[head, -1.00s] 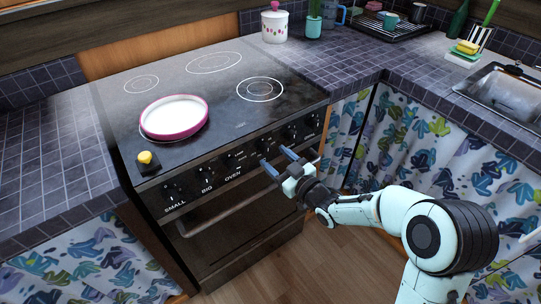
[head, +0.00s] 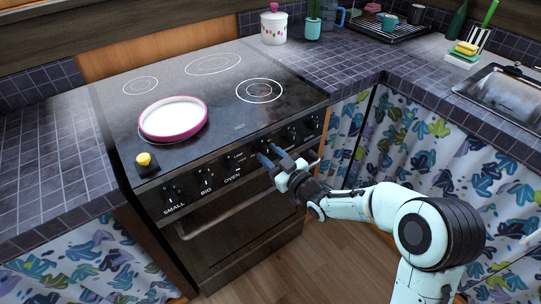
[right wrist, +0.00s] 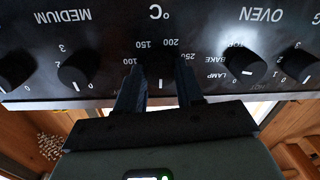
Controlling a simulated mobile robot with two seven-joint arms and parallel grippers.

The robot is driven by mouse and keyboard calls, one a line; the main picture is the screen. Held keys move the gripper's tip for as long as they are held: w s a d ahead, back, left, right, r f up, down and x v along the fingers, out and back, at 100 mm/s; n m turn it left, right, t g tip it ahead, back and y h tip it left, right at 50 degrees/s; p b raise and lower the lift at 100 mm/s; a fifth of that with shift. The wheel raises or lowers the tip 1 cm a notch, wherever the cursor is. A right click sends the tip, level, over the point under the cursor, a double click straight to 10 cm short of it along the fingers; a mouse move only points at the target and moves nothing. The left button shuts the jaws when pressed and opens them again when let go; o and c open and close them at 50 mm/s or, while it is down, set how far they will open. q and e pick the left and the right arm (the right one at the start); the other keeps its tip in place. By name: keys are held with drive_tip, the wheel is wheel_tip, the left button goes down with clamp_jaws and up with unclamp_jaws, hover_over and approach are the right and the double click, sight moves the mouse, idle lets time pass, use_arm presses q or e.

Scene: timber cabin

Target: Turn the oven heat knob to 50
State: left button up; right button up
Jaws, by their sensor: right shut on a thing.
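The oven heat knob (right wrist: 160,68) is black and round, under the °C sign, with 100, 150, 200 and 250 marked around it. The right wrist view shows the panel upside down. The knob's white line points toward the bottom of that picture. My right gripper (right wrist: 160,92) has one finger on each side of the knob and is shut on it. In the head view, my right gripper (head: 271,156) is at the front panel of the oven (head: 240,220), and its fingers hide the knob. The 50 mark cannot be made out. My left gripper is not in view.
The oven/bake/lamp knob (right wrist: 242,67) and the medium knob (right wrist: 77,72) sit close on either side. The oven door handle (head: 215,213) runs below the panel. A pink-rimmed pan (head: 173,118) stands on the stovetop. Counters flank the stove.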

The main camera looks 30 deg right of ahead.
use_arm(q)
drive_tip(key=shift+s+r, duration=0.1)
use_arm(e)
drive_tip(key=m+p, duration=0.1)
drive_tip(key=m, duration=0.2)
drive_tip(key=shift+m, duration=0.3)
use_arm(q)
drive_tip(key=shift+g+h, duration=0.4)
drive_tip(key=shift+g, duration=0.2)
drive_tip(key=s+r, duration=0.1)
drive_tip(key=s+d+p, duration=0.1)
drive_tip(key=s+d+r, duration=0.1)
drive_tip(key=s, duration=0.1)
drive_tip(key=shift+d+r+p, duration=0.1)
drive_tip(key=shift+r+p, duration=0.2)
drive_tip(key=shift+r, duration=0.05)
use_arm(e)
drive_tip(key=m, duration=0.6)
drive_tip(key=shift+f, duration=0.1)
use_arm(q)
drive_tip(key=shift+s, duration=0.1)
use_arm(e)
drive_tip(key=o, duration=1)
drive_tip(key=shift+o, duration=0.2)
